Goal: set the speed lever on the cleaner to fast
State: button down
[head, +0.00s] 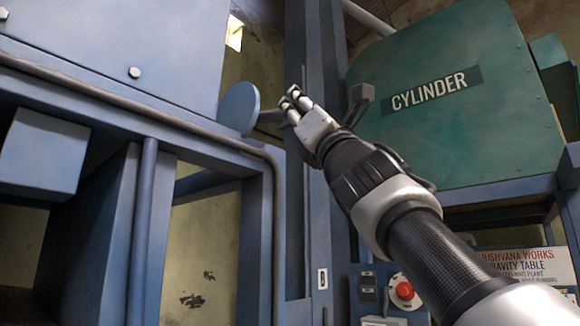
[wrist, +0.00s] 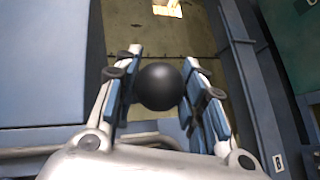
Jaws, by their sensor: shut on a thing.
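In the wrist view a round black knob (wrist: 158,87) sits between the two fingers of my gripper (wrist: 161,62), with the blue pads on either side of it. In the head view my gripper (head: 291,98) is raised at the middle, just right of a round blue disc (head: 239,108). The knob is hidden by the gripper in the head view. I cannot read any speed marks or tell the lever's setting.
A blue machine body (head: 110,50) with a pipe frame fills the left. A blue upright post (head: 318,190) stands close behind my gripper. A green housing marked CYLINDER (head: 450,130) is at right. A red push button (head: 404,291) is below my arm.

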jog(key=f+b, duration=0.3)
jog(key=shift+w+a+f, duration=0.2)
jog(key=shift+w+a, duration=0.15)
jog(key=shift+w+a+f+b, duration=0.15)
jog(key=shift+f+b, duration=0.25)
jog(key=shift+w+a+f+b, duration=0.15)
jog(key=shift+f+b, duration=0.2)
jog(key=shift+w, duration=0.1)
jog(key=c, duration=1.2)
grip_release()
jog(key=shift+s+d, duration=0.15)
jog(key=shift+s, duration=0.1)
jog(key=shift+o, duration=1)
jog(key=shift+w, duration=0.1)
jog(key=v, duration=1.2)
